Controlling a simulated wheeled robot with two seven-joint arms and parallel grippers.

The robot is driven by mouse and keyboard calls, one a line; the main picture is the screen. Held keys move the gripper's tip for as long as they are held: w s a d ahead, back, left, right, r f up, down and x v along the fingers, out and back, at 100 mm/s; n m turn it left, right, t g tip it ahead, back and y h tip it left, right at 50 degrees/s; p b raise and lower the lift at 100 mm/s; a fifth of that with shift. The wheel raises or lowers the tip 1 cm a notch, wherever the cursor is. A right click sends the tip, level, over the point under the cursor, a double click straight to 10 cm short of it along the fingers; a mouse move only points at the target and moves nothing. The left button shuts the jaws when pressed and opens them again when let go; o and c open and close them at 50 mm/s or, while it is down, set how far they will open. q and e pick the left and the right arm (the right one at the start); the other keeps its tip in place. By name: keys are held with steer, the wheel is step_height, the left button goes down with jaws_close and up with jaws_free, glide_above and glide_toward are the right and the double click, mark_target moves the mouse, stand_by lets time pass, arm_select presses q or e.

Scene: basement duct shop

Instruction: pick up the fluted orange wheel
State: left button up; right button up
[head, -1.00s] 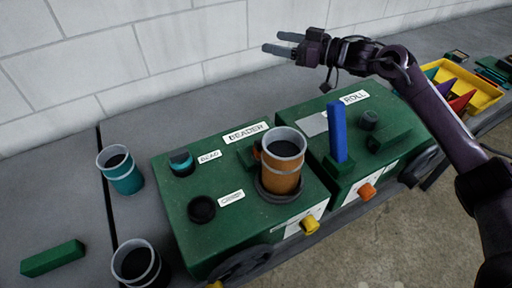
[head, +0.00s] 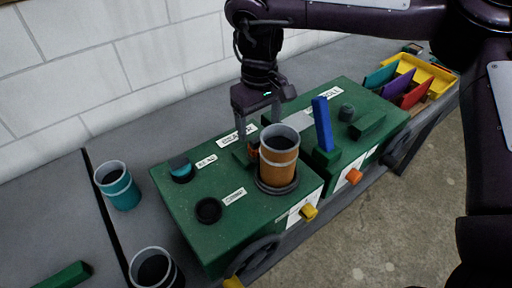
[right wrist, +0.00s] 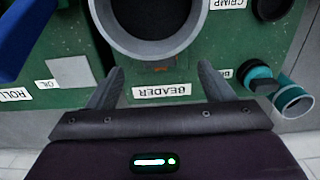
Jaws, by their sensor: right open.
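An orange round knob (head: 354,176) sits on the front face of the ROLL machine (head: 365,140); its fluting is too small to make out. Another small orange part (head: 253,151) shows at the left of the orange duct piece (head: 279,165), mostly hidden by it; I cannot tell which is the fluted wheel. My right gripper (head: 258,130) points down behind the duct piece, above the BEADER machine (head: 225,225), with its fingers apart. In the right wrist view its open fingers (right wrist: 158,78) hold nothing; the duct's grey rim (right wrist: 150,47) lies beyond them. My left gripper is out of view.
A blue upright bar (head: 323,123) stands right of the duct piece. A teal cup (head: 122,190) and a dark grey-rimmed cup (head: 151,268) stand on the bench at left. A yellow bin (head: 437,76) with coloured dividers is at right. Yellow knob (head: 309,212) juts from the front.

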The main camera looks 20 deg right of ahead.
mark_target(259, 138)
step_height(259, 138, down, 2)
steer(key=shift+w+d+f, duration=0.1)
steer(key=shift+w, duration=0.05)
steer(key=shift+w+f+p, duration=0.15)
steer(key=shift+f+p, duration=0.25)
steer(key=shift+f, duration=1.8)
steer(key=c, duration=1.1)
steer(key=shift+c, duration=0.2)
steer(key=shift+r, duration=0.15)
